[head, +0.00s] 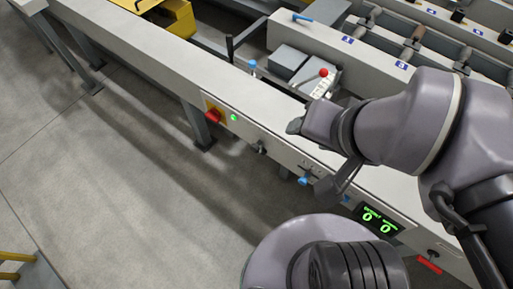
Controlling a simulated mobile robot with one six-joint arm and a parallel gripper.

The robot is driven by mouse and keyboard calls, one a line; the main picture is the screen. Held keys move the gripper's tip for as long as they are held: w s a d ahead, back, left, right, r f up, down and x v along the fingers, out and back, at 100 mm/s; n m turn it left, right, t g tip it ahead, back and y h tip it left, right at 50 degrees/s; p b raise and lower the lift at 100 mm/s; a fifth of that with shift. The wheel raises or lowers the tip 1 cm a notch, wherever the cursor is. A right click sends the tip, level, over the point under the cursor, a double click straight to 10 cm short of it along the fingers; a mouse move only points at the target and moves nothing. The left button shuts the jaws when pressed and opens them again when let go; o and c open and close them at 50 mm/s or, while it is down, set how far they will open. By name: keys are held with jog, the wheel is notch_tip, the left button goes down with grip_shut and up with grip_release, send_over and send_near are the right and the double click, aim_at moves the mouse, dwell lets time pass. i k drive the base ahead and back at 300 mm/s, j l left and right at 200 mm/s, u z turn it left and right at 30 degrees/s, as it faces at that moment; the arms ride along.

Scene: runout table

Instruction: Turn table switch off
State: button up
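A red rotary switch (213,115) on a yellow plate sits on the front face of the long grey table (150,65), left of centre. A green lamp (234,117) beside it is lit. My gripper (296,126) is to the right of the switch, over the table's front edge, and apart from the switch. It is seen from behind and small, so its fingers cannot be made out clearly. Nothing is visibly held.
Further right on the front face are a dark knob (261,147), a blue knob (303,181), a green digital display (380,220) and a red handle (429,264). A control box with a red button (323,72) stands behind. The floor (110,190) in front is clear.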

aim_at(213, 114)
jog(key=i+j+u, duration=0.25)
jog(key=i+j, duration=0.15)
jog(key=i+j+u, duration=0.3)
jog(key=i+j, duration=0.1)
jog(key=j, duration=0.05)
